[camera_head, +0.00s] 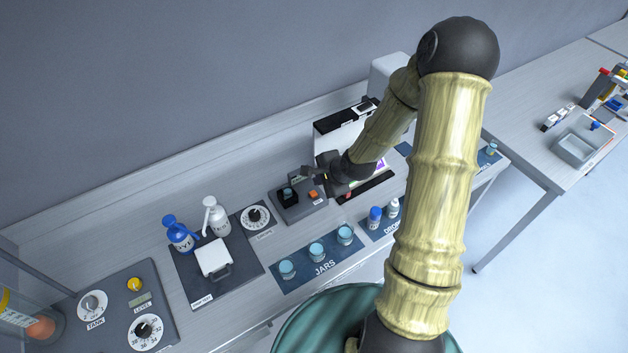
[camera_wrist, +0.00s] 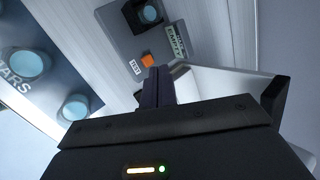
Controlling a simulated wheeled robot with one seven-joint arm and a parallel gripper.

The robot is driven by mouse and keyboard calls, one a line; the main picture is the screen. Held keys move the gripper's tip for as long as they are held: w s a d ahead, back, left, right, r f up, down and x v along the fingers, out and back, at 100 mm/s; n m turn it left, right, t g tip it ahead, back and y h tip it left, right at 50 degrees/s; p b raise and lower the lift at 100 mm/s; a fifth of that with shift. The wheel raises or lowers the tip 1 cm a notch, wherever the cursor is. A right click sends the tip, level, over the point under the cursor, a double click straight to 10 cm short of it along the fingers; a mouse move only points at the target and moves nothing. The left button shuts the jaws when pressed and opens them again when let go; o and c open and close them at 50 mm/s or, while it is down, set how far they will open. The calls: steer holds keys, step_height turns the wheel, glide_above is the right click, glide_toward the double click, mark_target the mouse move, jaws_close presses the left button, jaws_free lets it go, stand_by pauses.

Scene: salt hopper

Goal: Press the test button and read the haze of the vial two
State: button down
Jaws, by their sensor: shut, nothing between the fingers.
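The grey tester (camera_head: 313,206) sits on the bench in the head view, with a black well block (camera_head: 287,201) and an orange button (camera_head: 313,194). In the wrist view the orange button (camera_wrist: 148,60) has a TEST label beside it. A round teal top (camera_wrist: 150,13) shows in the well; I cannot tell which vial it is. A small tilted display (camera_wrist: 177,41) appears to read EMPTY, though the text is small. My gripper (camera_wrist: 157,84) is shut and empty, its fingertips close to the button in the picture; contact cannot be told. In the head view my gripper (camera_head: 308,172) is beside the tester.
A dark JARS mat (camera_head: 310,282) with several teal-topped jars lies in front of the tester. A dial (camera_head: 255,216), a white lidded station (camera_head: 213,258) and two pump bottles stand left. A white-fronted unit (camera_head: 345,129) stands behind my arm, and small bottles (camera_head: 375,216) to the right.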

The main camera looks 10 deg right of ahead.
steer(key=w+m, duration=0.1)
steer(key=w+r+m+t+y+p, duration=0.1)
steer(key=m, duration=0.1)
steer(key=w+m+p, duration=0.1)
steer(key=shift+a+r+m+t, duration=0.15)
steer(key=shift+r+m+t, duration=0.25)
steer(key=shift+f, duration=0.1)
steer(key=b, duration=0.7)
glide_above(313, 194)
steer(key=f, duration=0.6)
steer(key=shift+s+d+f, duration=0.1)
steer(key=shift+s+d, duration=0.25)
steer(key=shift+d, duration=0.05)
steer(key=shift+f+b, duration=0.5)
steer(key=shift+f, duration=0.7)
steer(key=shift+f, duration=0.45)
